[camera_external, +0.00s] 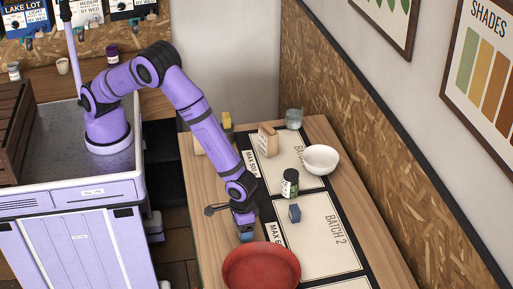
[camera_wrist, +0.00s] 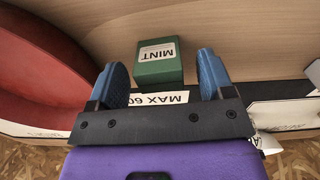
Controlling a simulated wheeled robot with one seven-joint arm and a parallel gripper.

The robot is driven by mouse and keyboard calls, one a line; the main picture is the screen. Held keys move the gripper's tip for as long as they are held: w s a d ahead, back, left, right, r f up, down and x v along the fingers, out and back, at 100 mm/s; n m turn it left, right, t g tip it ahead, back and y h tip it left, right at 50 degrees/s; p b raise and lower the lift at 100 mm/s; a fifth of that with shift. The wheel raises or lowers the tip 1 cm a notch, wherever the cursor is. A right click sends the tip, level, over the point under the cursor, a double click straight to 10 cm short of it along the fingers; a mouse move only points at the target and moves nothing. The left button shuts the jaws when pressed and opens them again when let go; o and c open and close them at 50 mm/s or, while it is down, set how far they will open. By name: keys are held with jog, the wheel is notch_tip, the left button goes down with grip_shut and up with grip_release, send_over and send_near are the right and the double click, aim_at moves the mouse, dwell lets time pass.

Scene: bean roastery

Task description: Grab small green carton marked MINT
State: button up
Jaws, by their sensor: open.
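The small green carton (camera_wrist: 158,70) shows in the wrist view, with a white label reading MINT on its upper face. It is on the wooden tabletop, ahead of my fingers and between their lines. My gripper (camera_wrist: 164,78) is open, with one blue finger on each side and nothing held. I cannot tell the exact gap between the fingers and the carton. In the external view my gripper (camera_external: 245,229) is low over the table, beside the red bowl, and I cannot make out the green carton there; my arm probably hides it.
The red bowl (camera_external: 261,270) is close to my gripper, at left in the wrist view (camera_wrist: 40,75). A small blue box (camera_external: 294,213), a dark jar (camera_external: 290,184), a white bowl (camera_external: 320,159) and a tan carton (camera_external: 268,141) stand nearby. A dark spoon-like utensil (camera_external: 215,209) lies left of my wrist.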

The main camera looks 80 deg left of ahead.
notch_tip(320, 180, down, 2)
jog(key=shift+f, duration=0.1)
jog(key=c, duration=1)
